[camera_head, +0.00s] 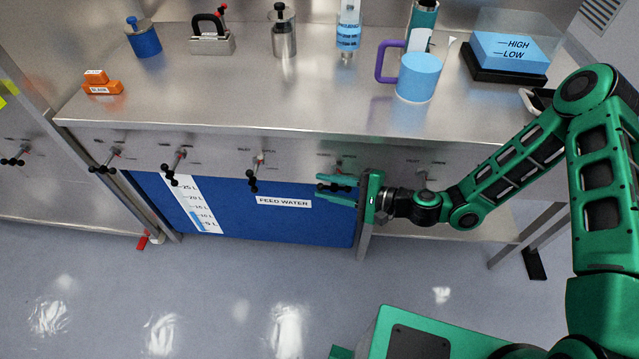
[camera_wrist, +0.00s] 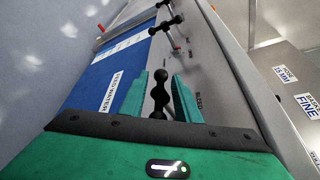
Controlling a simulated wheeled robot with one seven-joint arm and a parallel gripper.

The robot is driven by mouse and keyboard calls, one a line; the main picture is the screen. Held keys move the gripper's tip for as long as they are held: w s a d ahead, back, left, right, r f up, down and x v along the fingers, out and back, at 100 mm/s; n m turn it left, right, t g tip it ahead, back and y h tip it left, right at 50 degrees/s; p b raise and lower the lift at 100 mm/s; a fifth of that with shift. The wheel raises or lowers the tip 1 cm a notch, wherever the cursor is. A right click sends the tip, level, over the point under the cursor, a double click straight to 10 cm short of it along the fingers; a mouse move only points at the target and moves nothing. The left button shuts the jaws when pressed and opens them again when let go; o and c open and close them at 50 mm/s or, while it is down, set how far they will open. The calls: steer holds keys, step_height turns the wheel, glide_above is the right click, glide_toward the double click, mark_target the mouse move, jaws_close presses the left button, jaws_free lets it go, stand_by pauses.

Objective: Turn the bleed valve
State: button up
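My gripper (camera_head: 324,188) is at the front panel of the steel bench, its green fingers pointing left. It is open, with one finger on each side of a black knobbed valve handle (camera_head: 335,183). In the wrist view, this handle (camera_wrist: 160,94) stands between the two fingertips (camera_wrist: 160,88), with a narrow gap to each finger.
Similar black-handled valves (camera_head: 254,174) line the panel to the left. A blue feed water tank (camera_head: 285,222) sits below it. The floor in front is clear.

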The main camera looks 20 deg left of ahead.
steer(key=shift+x, duration=1.35)
steer(key=shift+c, duration=0.3)
jaws_close()
steer(key=shift+f, duration=0.1)
